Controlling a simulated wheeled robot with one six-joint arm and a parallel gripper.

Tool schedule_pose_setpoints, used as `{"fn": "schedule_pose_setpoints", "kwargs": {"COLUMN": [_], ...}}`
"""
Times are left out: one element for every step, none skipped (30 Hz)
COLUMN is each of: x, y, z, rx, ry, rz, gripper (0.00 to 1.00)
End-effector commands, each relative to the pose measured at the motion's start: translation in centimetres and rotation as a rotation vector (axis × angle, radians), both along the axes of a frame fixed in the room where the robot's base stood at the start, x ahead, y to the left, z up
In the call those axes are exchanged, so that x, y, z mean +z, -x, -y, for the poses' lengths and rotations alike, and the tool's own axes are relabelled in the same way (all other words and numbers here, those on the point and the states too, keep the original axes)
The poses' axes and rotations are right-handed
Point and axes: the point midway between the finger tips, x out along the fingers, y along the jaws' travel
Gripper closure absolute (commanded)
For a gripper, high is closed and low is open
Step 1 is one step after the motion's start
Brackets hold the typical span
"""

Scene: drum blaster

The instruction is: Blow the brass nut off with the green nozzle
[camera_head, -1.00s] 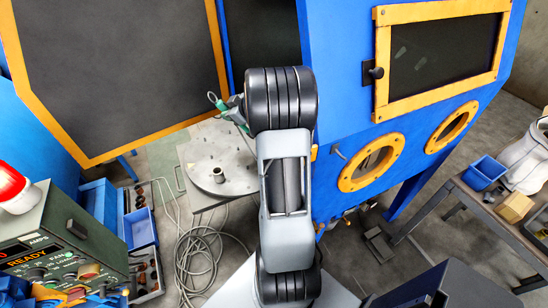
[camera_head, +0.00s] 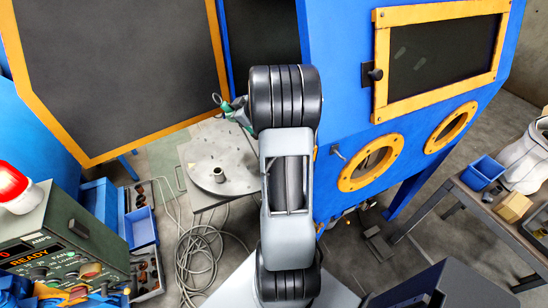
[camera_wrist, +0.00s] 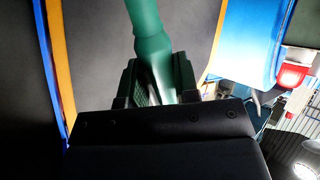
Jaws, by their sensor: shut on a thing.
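The green nozzle (camera_head: 227,108) is at the left side of my arm's top in the head view. In the wrist view the green nozzle (camera_wrist: 151,40) rises from between the dark jaws. My gripper (camera_wrist: 157,84) is shut on it and holds it in the air, near the open doorway of the blue cabinet. My arm hides part of the gripper in the head view. A round grey plate (camera_head: 240,180) lies below and bears a short grey cylinder (camera_head: 218,174). I cannot make out the brass nut in either view.
The blue cabinet (camera_head: 340,110) stands right of my arm; its open dark door (camera_head: 110,70) is on the left. A green control box (camera_head: 60,240) with a red lamp (camera_head: 15,188) is lower left. A coiled hose (camera_head: 195,255) lies on the floor. A workbench (camera_head: 480,205) is right.

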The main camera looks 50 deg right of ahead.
Motion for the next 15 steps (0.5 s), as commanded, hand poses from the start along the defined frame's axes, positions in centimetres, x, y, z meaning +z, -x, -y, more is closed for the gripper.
{"fn": "schedule_pose_setpoints", "kwargs": {"x": [0.0, 0.0, 0.0, 0.0, 0.1, 0.1, 0.1, 0.1, 0.1, 0.1, 0.1, 0.1, 0.1, 0.1, 0.1], "y": [0.0, 0.0, 0.0, 0.0, 0.0, 0.0, 0.0, 0.1, 0.1, 0.2, 0.2, 0.3, 0.3, 0.4, 0.4], "z": [0.0, 0.0, 0.0, 0.0, -0.1, -0.1, -0.2, -0.3, -0.4, -0.5, -0.6, -0.8, -0.9, -1.0, -1.2], "rx": [0.001, 0.001, 0.001, 0.001, 0.001, 0.001, 0.001, 0.001, 0.001, 0.001, 0.001, 0.002, 0.002, 0.002, 0.001], "ry": [0.001, 0.001, 0.001, 0.001, 0.001, 0.001, 0.001, 0.001, 0.001, 0.001, 0.001, 0.000, 0.000, 0.000, 0.001], "rz": [0.001, 0.001, 0.001, 0.001, 0.001, 0.001, 0.001, 0.001, 0.001, 0.001, 0.001, 0.001, 0.001, 0.001, 0.001], "gripper": [0.99, 0.99, 0.99, 0.99, 0.99, 0.99, 0.99, 0.99, 0.99, 0.99, 0.99, 0.99, 0.99, 0.99, 0.99]}}
